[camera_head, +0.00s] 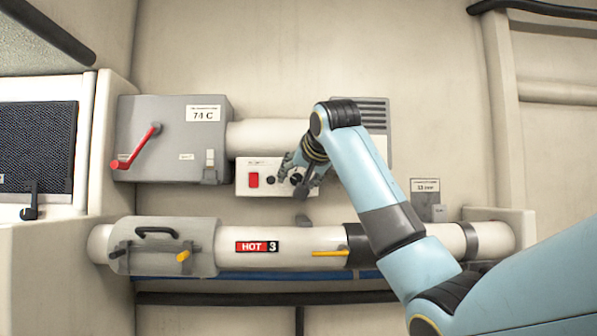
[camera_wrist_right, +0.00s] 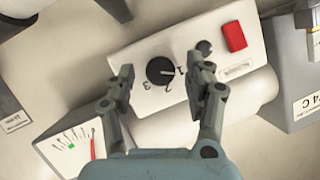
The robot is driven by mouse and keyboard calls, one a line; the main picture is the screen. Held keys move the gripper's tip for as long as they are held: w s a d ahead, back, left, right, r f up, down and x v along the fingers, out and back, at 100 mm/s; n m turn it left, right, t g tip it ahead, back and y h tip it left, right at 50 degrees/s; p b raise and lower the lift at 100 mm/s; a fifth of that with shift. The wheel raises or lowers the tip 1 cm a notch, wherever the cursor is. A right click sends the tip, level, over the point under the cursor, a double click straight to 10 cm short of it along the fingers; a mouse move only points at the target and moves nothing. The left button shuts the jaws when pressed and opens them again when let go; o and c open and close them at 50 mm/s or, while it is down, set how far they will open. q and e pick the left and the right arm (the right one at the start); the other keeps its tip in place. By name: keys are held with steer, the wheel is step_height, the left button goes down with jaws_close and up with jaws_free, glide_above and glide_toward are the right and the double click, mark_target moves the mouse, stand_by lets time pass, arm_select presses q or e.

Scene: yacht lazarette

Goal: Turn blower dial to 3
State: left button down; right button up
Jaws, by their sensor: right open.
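The blower dial (camera_wrist_right: 160,70) is a round black knob on a white control panel (camera_wrist_right: 190,40), with 1, 2 and 3 printed around it. Its pale pointer mark faces the 1 side in the right wrist view. My right gripper (camera_wrist_right: 167,71) is open, with one finger on each side of the dial in that view. I cannot tell whether the fingers touch it. In the head view my right gripper (camera_head: 291,178) is in front of the panel (camera_head: 243,187) and covers much of the dial area. My left gripper is not in view.
The panel also has a red switch (camera_wrist_right: 235,36) and a small dark knob (camera_wrist_right: 204,46). A grey box with a red lever (camera_head: 135,148) is at left.

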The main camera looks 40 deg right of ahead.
steer(key=shift+w+d+f, duration=0.1)
steer(key=shift+w+f, duration=0.05)
steer(key=shift+w, duration=0.15)
jaws_close()
